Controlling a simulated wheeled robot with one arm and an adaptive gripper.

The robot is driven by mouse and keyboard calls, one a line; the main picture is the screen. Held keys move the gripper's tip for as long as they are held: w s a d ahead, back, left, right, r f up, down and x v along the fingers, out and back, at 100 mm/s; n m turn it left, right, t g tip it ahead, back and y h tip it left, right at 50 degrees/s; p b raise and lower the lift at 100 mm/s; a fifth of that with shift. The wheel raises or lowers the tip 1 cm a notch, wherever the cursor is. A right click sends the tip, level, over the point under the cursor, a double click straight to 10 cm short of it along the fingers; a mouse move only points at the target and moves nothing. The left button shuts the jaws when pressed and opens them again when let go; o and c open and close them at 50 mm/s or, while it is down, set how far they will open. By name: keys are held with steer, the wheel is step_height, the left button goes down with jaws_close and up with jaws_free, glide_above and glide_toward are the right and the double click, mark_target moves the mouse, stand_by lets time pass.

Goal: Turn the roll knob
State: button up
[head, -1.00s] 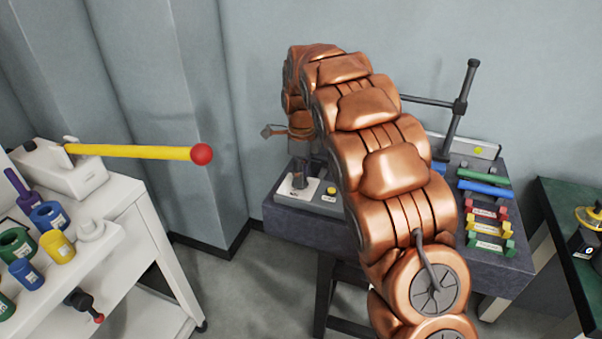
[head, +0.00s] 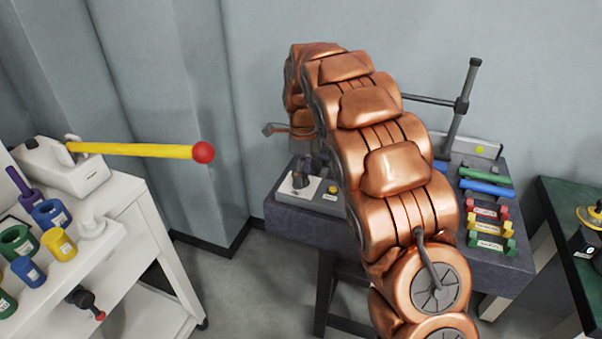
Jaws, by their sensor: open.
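A dark upright knob (head: 299,176) stands on a small white plate (head: 308,193) at the left of the grey stone table; I cannot read its label, so I cannot be sure it is the roll knob. My copper arm reaches over the table. My gripper (head: 272,130) shows only in part, left of the arm's far end, as a dark tip on a copper link. It is open and appears above the knob in the picture, apart from it. The rest of the gripper is hidden behind my arm.
A yellow button (head: 332,189) sits beside the knob. Several coloured blocks (head: 487,211) and a dark post stand (head: 459,105) are on the table's right. A yellow rod with a red ball (head: 203,152) juts from the white cart (head: 118,208). A green-topped table (head: 570,215) stands right.

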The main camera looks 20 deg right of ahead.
steer(key=shift+r, duration=0.1)
step_height(320, 180, up, 12)
steer(key=shift+w+d, duration=0.15)
steer(key=shift+w, duration=0.1)
stand_by(0.5)
steer(key=s+r+n+p, duration=0.2)
steer(key=s+n, duration=1)
steer(key=s, duration=0.9)
steer(key=s+f+n+p, duration=0.1)
steer(key=s+f+n, duration=0.2)
steer(key=s+n, duration=0.3)
steer(key=s+a+f+n+g+p, duration=0.1)
steer(key=s+f+n, duration=0.3)
steer(key=s, duration=1.2)
steer(key=n, duration=0.2)
steer(key=shift+s+f+n, duration=0.2)
steer(key=shift+s+n, duration=0.1)
steer(key=shift+a, duration=0.1)
